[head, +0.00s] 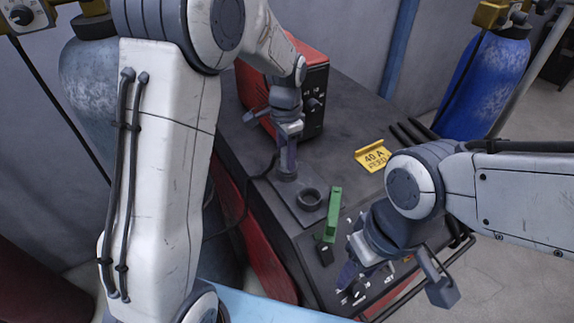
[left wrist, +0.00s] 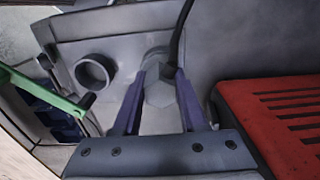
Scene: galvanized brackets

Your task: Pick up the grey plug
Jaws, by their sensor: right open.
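The grey plug (left wrist: 158,92) is a faceted grey piece with a black cable behind it in the left wrist view. It stands on a grey plate (head: 281,193) beside a dark round ring (head: 309,199); the ring also shows in the left wrist view (left wrist: 95,72). My left gripper (head: 288,168) points down at the plug, its purple fingers on either side of it in the left wrist view (left wrist: 164,85). Whether they touch or grip it I cannot tell. My right gripper (head: 362,276) is open, low over the front right of the bench top.
A red machine (head: 307,75) with knobs stands behind my left gripper. A green bar (head: 333,214) rises right of the ring. A yellow "40 A" sign (head: 373,156) lies on the dark bench (head: 345,112). Small loose parts lie near my right gripper. A blue cylinder (head: 488,85) stands behind.

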